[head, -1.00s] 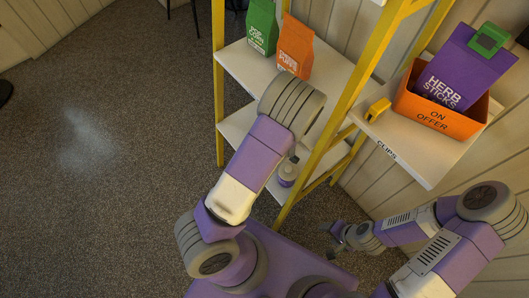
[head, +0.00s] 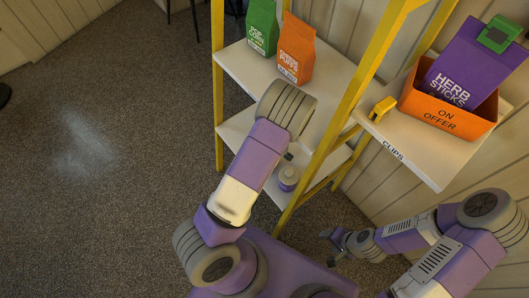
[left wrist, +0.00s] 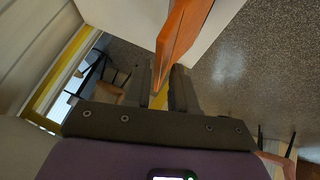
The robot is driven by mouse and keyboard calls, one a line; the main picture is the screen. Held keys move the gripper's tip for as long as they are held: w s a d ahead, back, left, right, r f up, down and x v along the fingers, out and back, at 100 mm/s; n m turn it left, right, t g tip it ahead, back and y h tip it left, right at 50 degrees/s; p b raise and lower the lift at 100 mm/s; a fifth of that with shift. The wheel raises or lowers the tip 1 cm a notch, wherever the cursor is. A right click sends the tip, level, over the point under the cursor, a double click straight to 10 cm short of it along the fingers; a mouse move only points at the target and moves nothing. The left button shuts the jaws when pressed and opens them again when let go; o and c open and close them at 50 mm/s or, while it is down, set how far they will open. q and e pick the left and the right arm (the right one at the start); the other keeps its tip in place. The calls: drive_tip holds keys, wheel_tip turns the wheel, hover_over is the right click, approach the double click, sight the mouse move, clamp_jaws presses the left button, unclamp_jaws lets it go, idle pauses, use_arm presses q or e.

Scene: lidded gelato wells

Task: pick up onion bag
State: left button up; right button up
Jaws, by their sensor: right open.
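The onion bag, an orange "Onion Puffs" bag (head: 296,49), stands upright on the upper white shelf at the top centre of the head view. In the left wrist view, the orange bag (left wrist: 182,38) shows edge-on, its near end at the gap between my left gripper's fingers (left wrist: 166,88). These fingers are apart; I cannot tell whether either touches the bag. My right gripper (head: 330,246) is open and empty, low beside the shelf unit, well away from the bag.
A green popcorn bag (head: 262,27) stands close left of the onion bag. Yellow posts (head: 350,92) frame the shelves. At right, an orange "On Offer" box (head: 440,113) holds a purple Herb Sticks bag (head: 465,68) with a green clip. A yellow clip (head: 382,109) lies beside it.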

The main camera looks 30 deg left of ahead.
use_arm(q)
clamp_jaws()
drive_tip(key=shift+s+d+f, duration=0.1)
drive_tip(key=shift+s+d, duration=0.05)
idle(0.9)
